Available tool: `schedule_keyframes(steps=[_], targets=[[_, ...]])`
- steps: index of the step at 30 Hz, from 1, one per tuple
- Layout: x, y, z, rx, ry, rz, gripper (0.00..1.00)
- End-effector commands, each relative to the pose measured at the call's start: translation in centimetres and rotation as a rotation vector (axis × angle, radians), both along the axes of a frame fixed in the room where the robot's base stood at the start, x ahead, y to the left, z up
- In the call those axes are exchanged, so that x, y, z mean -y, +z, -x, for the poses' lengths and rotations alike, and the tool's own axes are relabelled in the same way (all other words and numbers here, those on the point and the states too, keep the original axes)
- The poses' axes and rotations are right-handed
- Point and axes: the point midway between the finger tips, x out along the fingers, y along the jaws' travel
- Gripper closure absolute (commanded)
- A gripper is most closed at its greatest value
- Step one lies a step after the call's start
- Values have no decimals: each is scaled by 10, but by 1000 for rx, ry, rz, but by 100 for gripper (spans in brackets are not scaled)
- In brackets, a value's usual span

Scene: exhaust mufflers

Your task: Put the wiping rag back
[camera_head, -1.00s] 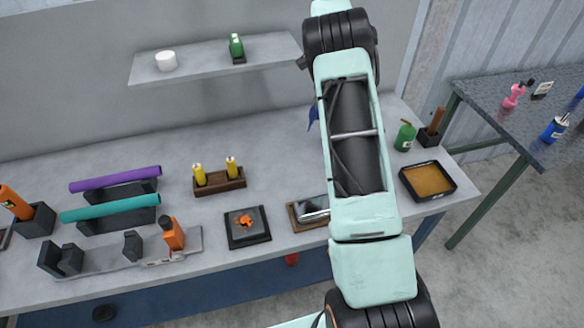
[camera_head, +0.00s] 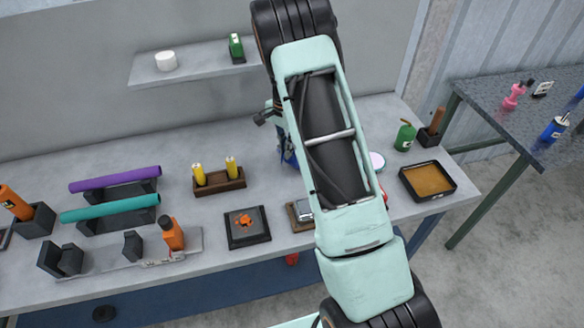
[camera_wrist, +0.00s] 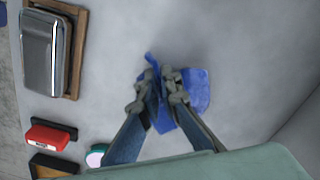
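The blue wiping rag (camera_wrist: 196,90) is in the middle of the wrist view, over the grey bench top. My gripper (camera_wrist: 165,78) has its two fingertips close together, with a bunched fold of the rag pinched between them. The rest of the rag spreads out to the right of and below the fingertips. I cannot tell whether its lower part touches the bench. In the head view a patch of blue (camera_head: 288,153) shows at the left edge of my arm; the arm hides most of the gripper and rag.
A metal case on a wooden tray (camera_wrist: 76,50), a red block (camera_wrist: 48,136) and a round pale item (camera_wrist: 96,155) lie left in the wrist view.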

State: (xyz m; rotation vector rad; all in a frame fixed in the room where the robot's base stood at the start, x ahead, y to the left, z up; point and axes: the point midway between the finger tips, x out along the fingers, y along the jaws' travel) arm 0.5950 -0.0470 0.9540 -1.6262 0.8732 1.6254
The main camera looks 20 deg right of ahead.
Motion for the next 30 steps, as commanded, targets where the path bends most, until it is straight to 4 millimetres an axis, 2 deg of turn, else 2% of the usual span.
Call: schedule_keyframes(steps=[6,12,18,27,28,30], targets=[[-31,-28,16,-3,3,-1,100],[-52,-47,26,-1,1,1,100],[-62,-56,30,0,-1,0,100],[-63,-57,30,0,-1,0,100],[-63,-57,30,0,-1,0,93],[-63,-57,30,0,-1,0,85]])
